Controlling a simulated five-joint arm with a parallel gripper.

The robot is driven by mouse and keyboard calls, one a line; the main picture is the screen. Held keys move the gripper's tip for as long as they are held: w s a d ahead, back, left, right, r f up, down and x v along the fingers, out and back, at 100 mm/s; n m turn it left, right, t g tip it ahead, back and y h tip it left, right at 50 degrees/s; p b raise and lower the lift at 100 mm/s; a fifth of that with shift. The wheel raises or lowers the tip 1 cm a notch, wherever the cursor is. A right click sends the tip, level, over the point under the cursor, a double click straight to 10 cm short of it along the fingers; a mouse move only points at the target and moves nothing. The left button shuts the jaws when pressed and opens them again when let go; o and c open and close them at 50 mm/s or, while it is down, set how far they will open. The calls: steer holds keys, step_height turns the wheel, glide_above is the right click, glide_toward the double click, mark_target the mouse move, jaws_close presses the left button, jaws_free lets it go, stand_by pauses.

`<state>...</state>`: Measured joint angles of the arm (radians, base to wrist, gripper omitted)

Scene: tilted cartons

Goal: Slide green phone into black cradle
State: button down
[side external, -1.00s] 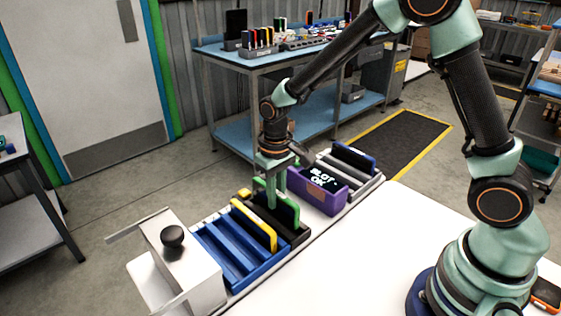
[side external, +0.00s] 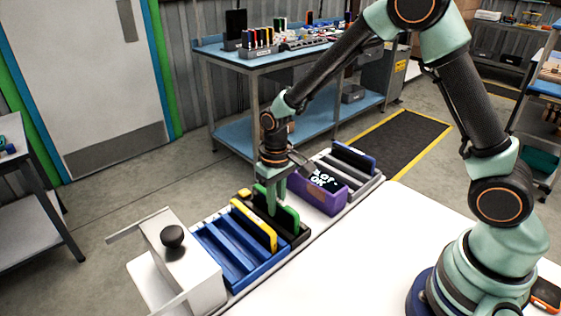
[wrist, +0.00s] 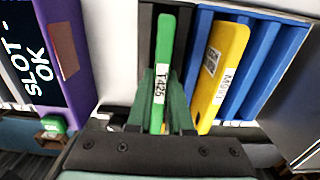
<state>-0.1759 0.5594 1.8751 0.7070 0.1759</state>
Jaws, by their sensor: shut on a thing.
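The green phone (side external: 290,217) stands upright on edge in the black cradle (side external: 300,238). My gripper (side external: 273,205) is shut on the phone from above, with one finger on each face. In the wrist view, the green phone (wrist: 167,50) with its T425 label lies between my two fingers (wrist: 163,110), inside the black cradle (wrist: 146,25). The phone's lower edge is hidden, so I cannot tell if it touches the cradle floor.
A yellow phone (side external: 255,228) leans in the blue rack (side external: 222,258) beside the cradle. A purple box (side external: 318,196) with a SLOT OK display is on the other side, then a grey rack (side external: 366,190) holding a dark blue item. A white fixture with a black knob (side external: 172,236) stands front left.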

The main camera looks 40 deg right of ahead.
steer(key=shift+f, duration=0.3)
stand_by(0.5)
stand_by(0.4)
steer(key=c, duration=0.8)
jaws_free()
steer(key=shift+o, duration=0.2)
step_height(320, 180, up, 12)
steer(key=shift+r, duration=0.15)
step_height(320, 180, up, 7)
stand_by(0.3)
